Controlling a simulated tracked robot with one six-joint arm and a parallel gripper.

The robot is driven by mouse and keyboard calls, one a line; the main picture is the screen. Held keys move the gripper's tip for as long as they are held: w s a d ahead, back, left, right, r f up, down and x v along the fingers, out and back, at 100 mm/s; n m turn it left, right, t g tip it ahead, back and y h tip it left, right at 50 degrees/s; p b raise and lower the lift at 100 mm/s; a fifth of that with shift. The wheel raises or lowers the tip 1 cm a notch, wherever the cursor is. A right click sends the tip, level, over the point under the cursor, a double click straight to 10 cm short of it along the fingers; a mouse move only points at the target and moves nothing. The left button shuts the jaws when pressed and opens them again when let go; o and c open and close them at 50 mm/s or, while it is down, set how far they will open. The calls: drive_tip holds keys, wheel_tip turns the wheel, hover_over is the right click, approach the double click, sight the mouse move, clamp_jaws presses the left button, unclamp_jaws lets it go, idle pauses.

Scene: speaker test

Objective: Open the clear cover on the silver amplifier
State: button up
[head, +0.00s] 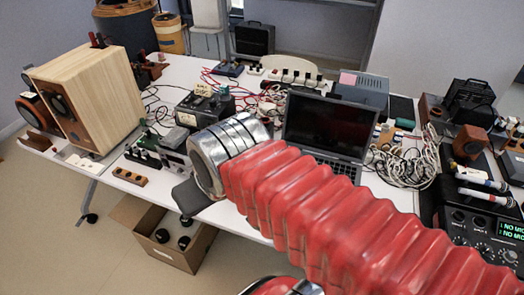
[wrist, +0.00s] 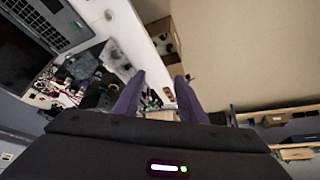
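My gripper (wrist: 159,76) shows in the wrist view with its two dark fingers spread apart and nothing held between them. In the head view its dark end (head: 190,198) hangs by the table's front edge, mostly behind my red arm. A small silver-grey unit (head: 176,163) stands on the table just behind and left of it, partly hidden by my wrist. It may be the amplifier, but I cannot tell for certain. I cannot make out a clear cover on it, or whether one is open or shut. Small blurred items (wrist: 151,99) show between the fingers.
A wooden speaker cabinet (head: 95,95) stands at the left. A black meter-like box (head: 207,106) and an open laptop (head: 328,128) stand behind my wrist. A small wooden block (head: 130,176) lies near the front edge. An open cardboard box (head: 165,247) sits on the floor below.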

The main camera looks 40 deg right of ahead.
drive_tip(key=s+d+f+m+g+y, duration=0.1)
drive_tip(key=s+d+f+m+y, duration=0.25)
drive_tip(key=d+f+m, duration=0.7)
drive_tip(key=s+d+f+m+g+y, duration=0.15)
drive_tip(key=d+f+m+y, duration=0.35)
drive_tip(key=d+f+m, duration=0.6)
drive_tip(key=d+m+t, duration=0.5)
drive_tip(key=d+t, duration=0.3)
drive_tip(key=w+d+r+m+t, duration=0.2)
drive_tip(key=d+r+m+t, duration=0.1)
drive_tip(key=d+r+t, duration=0.1)
drive_tip(key=shift+w+d+r+t, duration=0.4)
drive_tip(key=shift+d+r, duration=0.1)
drive_tip(key=shift+d, duration=0.35)
drive_tip(key=shift+w+m, duration=0.1)
drive_tip(key=shift+m, duration=0.15)
drive_tip(key=x, duration=1.3)
drive_tip(key=shift+w+a, duration=0.25)
drive_tip(key=shift+w, duration=0.05)
